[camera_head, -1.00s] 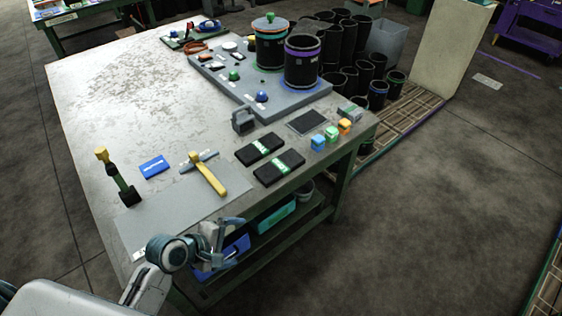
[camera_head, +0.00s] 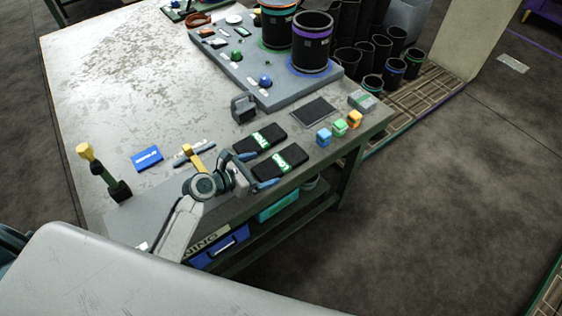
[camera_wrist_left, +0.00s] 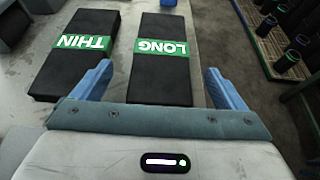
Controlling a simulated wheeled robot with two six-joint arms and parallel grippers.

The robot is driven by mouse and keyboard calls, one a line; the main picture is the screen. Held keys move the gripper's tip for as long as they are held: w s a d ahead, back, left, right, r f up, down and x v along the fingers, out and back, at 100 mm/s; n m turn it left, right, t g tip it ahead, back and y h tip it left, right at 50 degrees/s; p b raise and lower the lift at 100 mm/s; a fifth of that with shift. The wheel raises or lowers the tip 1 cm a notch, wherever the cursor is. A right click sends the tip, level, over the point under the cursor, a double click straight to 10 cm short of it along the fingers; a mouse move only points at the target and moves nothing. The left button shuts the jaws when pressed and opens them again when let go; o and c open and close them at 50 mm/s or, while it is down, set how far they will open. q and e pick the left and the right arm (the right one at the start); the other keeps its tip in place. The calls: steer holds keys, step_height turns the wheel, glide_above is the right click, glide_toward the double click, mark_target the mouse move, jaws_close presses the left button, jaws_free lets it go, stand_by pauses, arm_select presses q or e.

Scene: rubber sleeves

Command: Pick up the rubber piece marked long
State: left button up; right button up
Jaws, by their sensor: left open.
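The black rubber piece marked LONG (camera_head: 293,157) lies flat near the table's right edge, with a green label across it. It also shows in the left wrist view (camera_wrist_left: 162,75). A similar black piece marked THIN (camera_head: 271,131) lies parallel beside it, also seen in the left wrist view (camera_wrist_left: 72,62). My left gripper (camera_head: 257,169) is open and empty at the near end of the LONG piece. In the left wrist view its blue fingers are spread to either side of that piece, the left one over the gap between the two pieces. My right gripper is not in view.
A yellow-handled hammer (camera_head: 195,155), a blue card (camera_head: 147,158) and an upright yellow-and-green tool (camera_head: 103,172) are to the left. Small coloured blocks (camera_head: 339,128) stand to the right of the pieces. A grey board (camera_head: 225,66) with black cylinders is behind.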

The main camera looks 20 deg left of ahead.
mark_target(276, 164)
arm_select(q)
steer(key=shift+w+d+f+p, duration=0.2)
steer(key=shift+w+d+p, duration=0.45)
steer(key=shift+w+d, duration=0.45)
steer(key=shift+x, duration=1)
steer(key=shift+w+f, duration=0.1)
steer(key=shift+f, duration=0.2)
steer(key=shift+c, duration=1.3)
steer(key=c, duration=0.7)
steer(key=shift+r, duration=0.1)
steer(key=shift+c, duration=1.4)
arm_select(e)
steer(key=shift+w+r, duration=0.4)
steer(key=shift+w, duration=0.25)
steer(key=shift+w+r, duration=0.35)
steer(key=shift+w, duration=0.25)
